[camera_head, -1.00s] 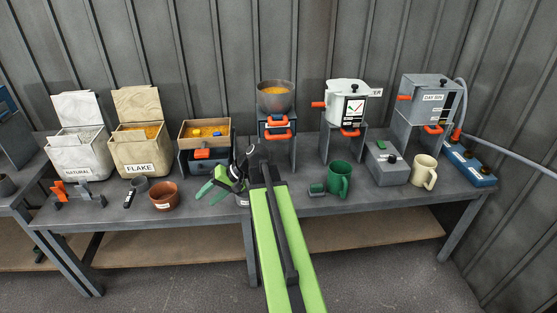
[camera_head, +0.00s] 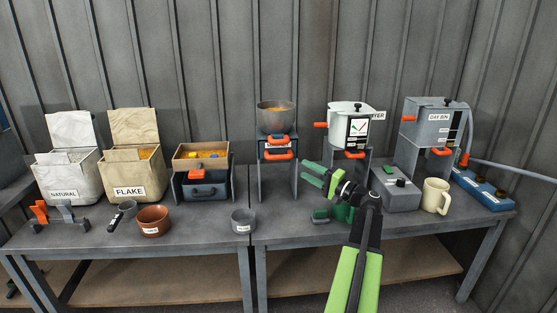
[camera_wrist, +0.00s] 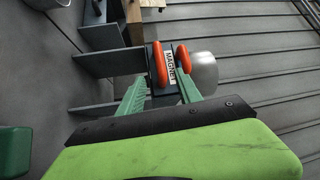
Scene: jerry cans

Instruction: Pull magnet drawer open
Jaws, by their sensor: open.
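The hopper stand (camera_head: 262,180) holds a grey bowl with yellow pellets above two orange handles. The upper orange handle (camera_head: 278,141) and lower orange handle (camera_head: 277,156) also show in the wrist view, with the MAGNET label (camera_wrist: 169,66) between them. The magnet drawer front around that label looks closed, though its edges are hard to make out. My gripper (camera_head: 316,174) is open and empty, to the right of and in front of the stand. In the wrist view its green fingers (camera_wrist: 162,82) point toward the handles, apparently without touching them; the lower handle lies between the finger lines.
A green mug (camera_head: 342,212) is partly hidden behind my arm. A grey cup (camera_head: 243,222) is front left of the stand. Bare bench (camera_head: 285,225) lies before the stand.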

